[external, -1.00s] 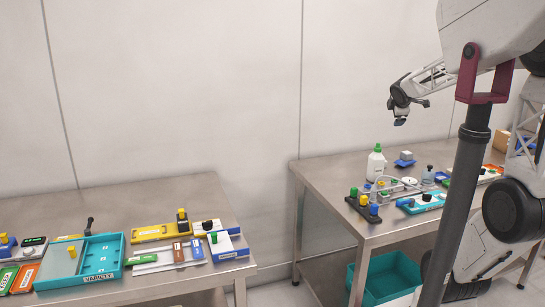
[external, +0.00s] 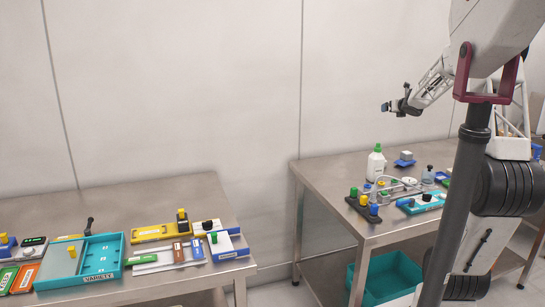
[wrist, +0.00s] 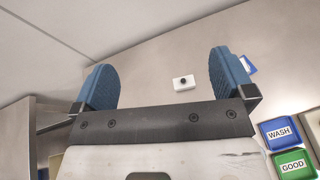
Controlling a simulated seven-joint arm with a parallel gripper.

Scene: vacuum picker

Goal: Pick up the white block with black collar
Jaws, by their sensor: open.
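A small white block (wrist: 179,83) with a dark round part on it lies on a metal surface in the wrist view, beyond and between my fingertips. It is small there, so I cannot tell whether the dark part is a collar. I cannot match it surely to one object in the external view. My gripper (wrist: 165,82) shows two blue fingers spread wide with nothing between them. In the external view my gripper (external: 386,107) is up in the air above the back of the right table (external: 335,187), pointing left, clear of everything.
Blue WASH (wrist: 281,133) and green GOOD (wrist: 294,164) labelled pieces lie at the wrist view's lower right. A white bottle (external: 376,165) with a green cap stands on the right table. The left table (external: 105,206) holds a teal tray (external: 120,262) and several coloured pieces. A gap separates the tables.

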